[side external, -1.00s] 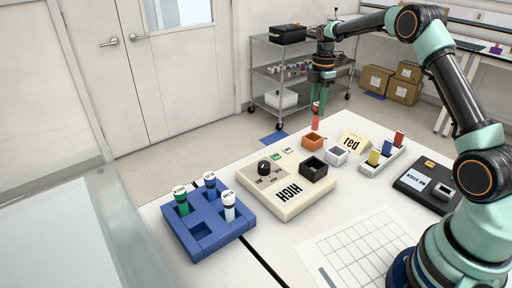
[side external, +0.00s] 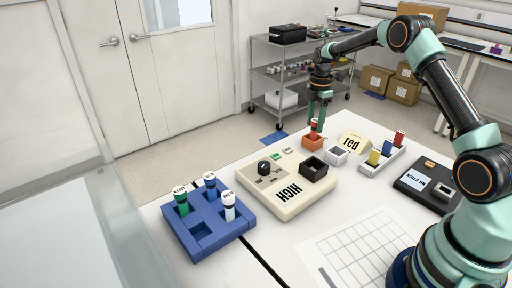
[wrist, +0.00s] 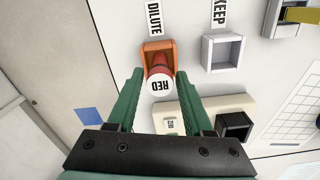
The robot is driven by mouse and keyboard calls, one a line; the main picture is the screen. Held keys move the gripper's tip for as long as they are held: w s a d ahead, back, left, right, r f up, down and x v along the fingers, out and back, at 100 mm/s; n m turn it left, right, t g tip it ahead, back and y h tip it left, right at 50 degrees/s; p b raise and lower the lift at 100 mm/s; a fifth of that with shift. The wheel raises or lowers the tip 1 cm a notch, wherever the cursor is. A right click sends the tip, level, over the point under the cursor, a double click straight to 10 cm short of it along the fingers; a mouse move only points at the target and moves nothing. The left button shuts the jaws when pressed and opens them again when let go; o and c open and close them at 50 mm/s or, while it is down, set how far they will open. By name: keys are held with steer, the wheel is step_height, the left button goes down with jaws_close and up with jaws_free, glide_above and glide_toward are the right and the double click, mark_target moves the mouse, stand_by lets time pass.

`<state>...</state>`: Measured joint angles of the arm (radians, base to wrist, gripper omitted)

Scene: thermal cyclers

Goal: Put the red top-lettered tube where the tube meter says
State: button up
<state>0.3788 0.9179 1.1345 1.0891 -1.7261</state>
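The red tube (wrist: 159,64) has a white cap lettered RED. It is upright with its lower end in the orange holder (wrist: 147,47), which is marked DILUTE in the wrist view. In the side external view, my gripper (side external: 318,120) is just above the orange holder (side external: 312,143). The cream tube meter (side external: 262,190) reads HIGH and has a dark knob and a black socket (side external: 314,170), which is empty.
A white holder (wrist: 221,54) marked KEEP stands beside the orange one. A card (side external: 352,142) reads "red". A blue block (side external: 211,242) holds three tubes. A dark NO STICK box (side external: 425,188) is at right.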

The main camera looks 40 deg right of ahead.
steer(key=shift+o, duration=0.3)
steer(key=s+a+r+m+t, duration=0.1)
steer(key=a+r, duration=0.2)
steer(key=r, duration=0.6)
steer(key=s+a+r+m, duration=0.1)
steer(key=a+r+m, duration=0.1)
steer(key=r, duration=0.7)
steer(key=s+a+r+m+t, duration=0.35)
steer(key=s+a+m, duration=0.35)
steer(key=s+a, duration=0.45)
steer(key=s+a+f+m+t, duration=0.1)
steer(key=s+a+f+m, duration=0.2)
steer(key=s+m, duration=0.2)
steer(key=s, duration=0.3)
steer(key=shift+a+f, duration=0.2)
steer(key=shift+f, duration=0.05)
